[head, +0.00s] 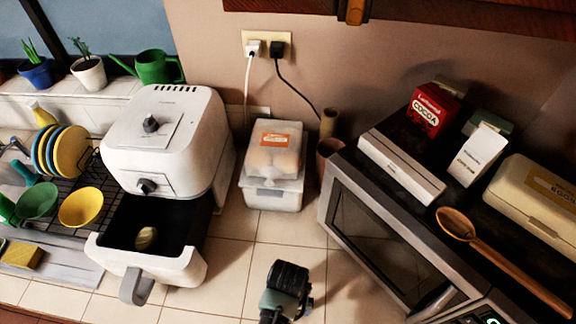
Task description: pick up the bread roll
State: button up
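A small pale, oval thing that looks like a bread roll (145,238) lies in the dark basket of the air fryer's pulled-out drawer (186,266). The white air fryer (165,135) stands on the counter at the left. My gripper (286,278) is at the bottom middle, over the counter tiles, to the right of the drawer and apart from it. Its fingers cannot be made out, and I see nothing held in it.
A wrapped pack with an orange label (272,140) sits on a clear box (270,193) behind my gripper. A microwave (390,235) with boxes and a wooden spoon (495,255) on top stands right. A dish rack (75,200) is left.

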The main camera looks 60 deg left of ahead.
jog(key=shift+c, duration=0.2)
jog(key=c, duration=1.3)
